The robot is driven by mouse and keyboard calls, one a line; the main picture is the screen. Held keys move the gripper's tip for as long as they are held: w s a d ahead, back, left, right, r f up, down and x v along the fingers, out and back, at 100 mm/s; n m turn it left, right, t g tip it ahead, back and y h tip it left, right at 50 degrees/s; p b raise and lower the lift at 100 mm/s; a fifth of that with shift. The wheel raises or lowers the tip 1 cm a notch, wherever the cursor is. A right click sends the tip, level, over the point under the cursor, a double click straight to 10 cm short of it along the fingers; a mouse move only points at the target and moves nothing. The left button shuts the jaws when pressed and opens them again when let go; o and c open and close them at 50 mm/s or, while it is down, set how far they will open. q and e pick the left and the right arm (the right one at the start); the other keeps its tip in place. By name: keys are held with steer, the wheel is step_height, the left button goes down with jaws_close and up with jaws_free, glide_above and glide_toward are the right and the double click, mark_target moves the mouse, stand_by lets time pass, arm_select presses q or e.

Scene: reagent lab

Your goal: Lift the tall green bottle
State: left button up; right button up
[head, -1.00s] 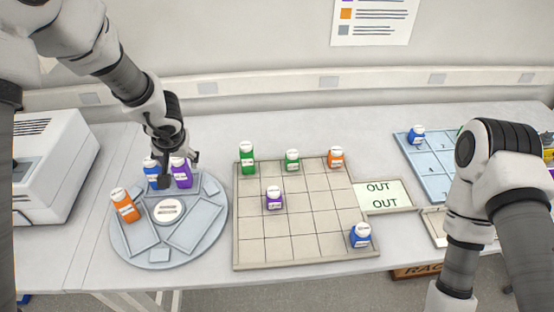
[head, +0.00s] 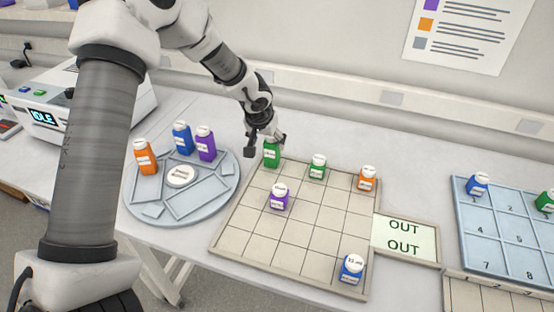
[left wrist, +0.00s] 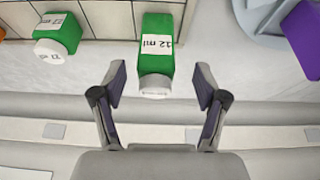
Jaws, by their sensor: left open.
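The tall green bottle (head: 271,155) stands upright at the far left corner of the gridded tray (head: 232,215). It also shows in the left wrist view (left wrist: 157,50), with a white cap and a label reading 12 ml. My left gripper (head: 265,146) is open at the bottle's top, and hides part of its cap in the head view. In the left wrist view the open fingers (left wrist: 160,85) are on either side of the cap end, apart from the bottle. A shorter green bottle (head: 317,167) stands to its right on the tray. My right gripper is not in view.
Purple (head: 279,197), orange (head: 367,179) and blue (head: 352,269) bottles stand on the gridded tray. A round tray (head: 228,183) with orange, blue and purple bottles is at left. An OUT sign (head: 404,238) and a blue numbered tray (head: 470,240) are at right.

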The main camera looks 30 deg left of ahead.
mark_target(272, 152)
arm_select(q)
steer(key=x, duration=0.6)
steer(key=shift+w+d+f, duration=0.2)
steer(key=shift+w+d, duration=0.1)
steer(key=shift+w+a+f, duration=0.1)
steer(key=shift+a+f, duration=0.05)
steer(key=shift+f, duration=0.1)
steer(key=shift+a, duration=0.1)
steer(key=shift+c, duration=0.4)
steer(key=shift+r, duration=0.1)
steer(key=c, duration=1.2)
